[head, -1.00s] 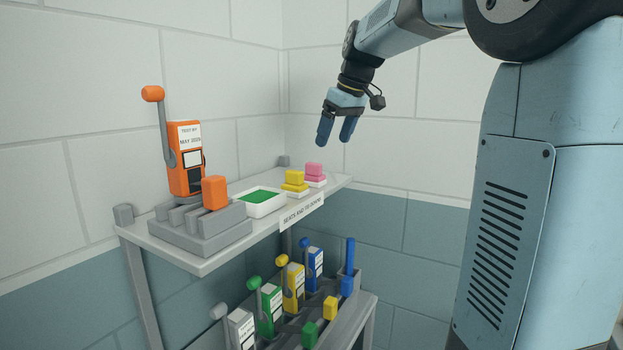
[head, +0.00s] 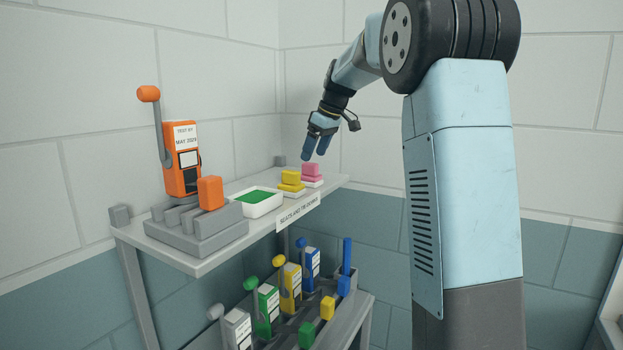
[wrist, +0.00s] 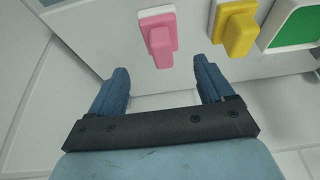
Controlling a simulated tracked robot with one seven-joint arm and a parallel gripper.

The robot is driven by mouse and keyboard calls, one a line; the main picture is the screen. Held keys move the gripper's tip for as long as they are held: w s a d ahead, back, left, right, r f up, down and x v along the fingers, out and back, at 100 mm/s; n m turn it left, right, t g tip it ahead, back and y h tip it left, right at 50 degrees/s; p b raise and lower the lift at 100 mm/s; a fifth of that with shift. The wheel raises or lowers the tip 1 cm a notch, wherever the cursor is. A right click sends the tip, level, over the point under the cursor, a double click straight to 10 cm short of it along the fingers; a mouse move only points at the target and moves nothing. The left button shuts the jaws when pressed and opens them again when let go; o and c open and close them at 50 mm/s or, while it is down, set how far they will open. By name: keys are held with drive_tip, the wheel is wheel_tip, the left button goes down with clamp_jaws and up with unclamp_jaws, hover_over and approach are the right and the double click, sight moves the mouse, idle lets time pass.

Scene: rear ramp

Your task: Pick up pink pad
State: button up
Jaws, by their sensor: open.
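The pink pad (head: 311,170) stands on a small white base at the far right end of the upper shelf, next to the yellow pad (head: 290,178). In the wrist view the pink pad (wrist: 160,40) lies ahead of my fingers, left of the middle of the gap between them. My gripper (head: 312,150) is in the air just above the pink pad, fingers pointing down. In the wrist view my gripper (wrist: 165,82) is open and empty, with its two blue fingers apart. The pad is apart from both fingers.
The yellow pad (wrist: 236,28) sits close to the right of the pink one in the wrist view. A white tray with a green inside (head: 258,201) and an orange lever device (head: 182,160) stand further left on the shelf (head: 205,262). Coloured lever units fill the lower shelf.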

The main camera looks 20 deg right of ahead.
sight(308, 166)
drive_tip(key=shift+s+x, duration=0.2)
drive_tip(key=shift+x, duration=3.15)
drive_tip(key=shift+c, duration=0.5)
drive_tip(key=c, duration=1)
drive_tip(key=shift+o, duration=0.2)
drive_tip(key=shift+r, duration=0.1)
drive_tip(key=shift+r, duration=0.35)
wheel_tip(308, 166, up, 3)
drive_tip(key=shift+s+f, duration=0.1)
drive_tip(key=shift+f, duration=0.05)
drive_tip(key=s+d+r, duration=0.6)
drive_tip(key=s+r, duration=0.3)
drive_tip(key=s, duration=0.3)
drive_tip(key=shift+d, duration=0.3)
